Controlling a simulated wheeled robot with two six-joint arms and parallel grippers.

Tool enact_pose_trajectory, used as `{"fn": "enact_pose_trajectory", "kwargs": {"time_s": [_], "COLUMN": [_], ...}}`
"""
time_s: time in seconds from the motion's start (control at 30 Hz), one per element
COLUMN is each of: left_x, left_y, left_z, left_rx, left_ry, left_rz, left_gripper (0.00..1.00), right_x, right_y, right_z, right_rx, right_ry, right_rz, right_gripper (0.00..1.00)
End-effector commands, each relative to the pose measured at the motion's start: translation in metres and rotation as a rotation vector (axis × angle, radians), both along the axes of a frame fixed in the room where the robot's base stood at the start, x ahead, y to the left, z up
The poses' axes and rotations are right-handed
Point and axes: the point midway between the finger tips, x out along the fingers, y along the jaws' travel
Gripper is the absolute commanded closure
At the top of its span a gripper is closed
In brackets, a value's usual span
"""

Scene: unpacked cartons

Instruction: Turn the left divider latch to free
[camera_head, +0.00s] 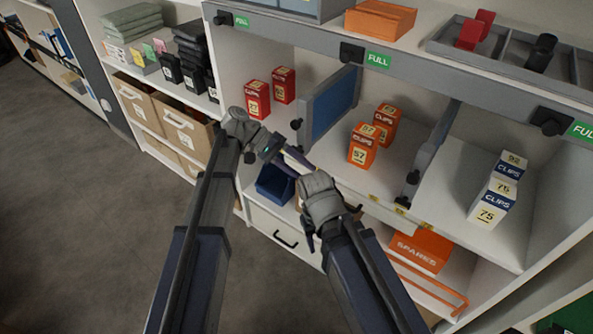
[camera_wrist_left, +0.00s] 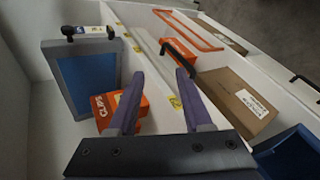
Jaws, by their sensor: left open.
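The left divider (camera_head: 334,104) is a blue panel in a grey frame. A small black latch knob (camera_head: 296,124) sits on its front edge; which way it is turned is too small to tell. My left gripper (camera_head: 303,163) is below and a little right of this knob, apart from it. In the wrist view the left gripper (camera_wrist_left: 156,85) is open and nothing shows between its fingers. An orange clips box (camera_wrist_left: 132,119) lies beyond the left finger. My right wrist hides my right gripper's fingers in the head view.
The right divider (camera_head: 432,152) has a dark knob (camera_head: 413,177). Orange clips boxes (camera_head: 362,152) stand between the dividers, red boxes (camera_head: 257,98) to the left, white-blue boxes (camera_head: 488,204) to the right. Below are a blue bin (camera_head: 274,184) and a SPARES bin (camera_head: 420,250). FULL tags mark the rail.

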Motion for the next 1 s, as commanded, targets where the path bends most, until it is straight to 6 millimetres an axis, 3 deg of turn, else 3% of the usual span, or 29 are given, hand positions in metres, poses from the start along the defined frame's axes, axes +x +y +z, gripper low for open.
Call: {"fn": "enact_pose_trajectory", "kwargs": {"time_s": [0.03, 0.1, 0.4, 0.6, 0.73, 0.87, 1.0], "left_x": [0.023, 0.042, 0.097, 0.112, 0.113, 0.111, 0.106], "left_y": [0.008, 0.017, 0.066, 0.086, 0.089, 0.086, 0.069], "left_z": [-0.022, -0.025, -0.025, -0.021, -0.018, -0.017, -0.017], "left_rx": [-0.069, -0.166, -0.479, -0.576, -0.593, -0.593, -0.592], "left_ry": [0.007, 0.013, 0.003, -0.011, -0.013, -0.012, -0.011], "left_rz": [0.014, 0.024, 0.049, 0.054, 0.054, 0.053, 0.051], "left_gripper": [0.50, 0.50, 0.50, 0.50, 0.50, 0.50, 0.50], "right_x": [0.000, 0.000, 0.000, 0.000, 0.000, 0.000, 0.000], "right_y": [0.000, 0.000, 0.000, -0.001, -0.001, -0.001, -0.001], "right_z": [-0.035, -0.057, -0.119, -0.135, -0.136, -0.135, -0.135], "right_rx": [-0.001, -0.001, -0.002, -0.002, -0.002, -0.002, -0.002], "right_ry": [0.000, 0.000, -0.002, -0.001, -0.001, -0.001, -0.001], "right_rz": [0.001, 0.001, 0.003, 0.004, 0.004, 0.004, 0.004], "right_gripper": [0.50, 0.50, 0.50, 0.50, 0.50, 0.50, 0.50]}}
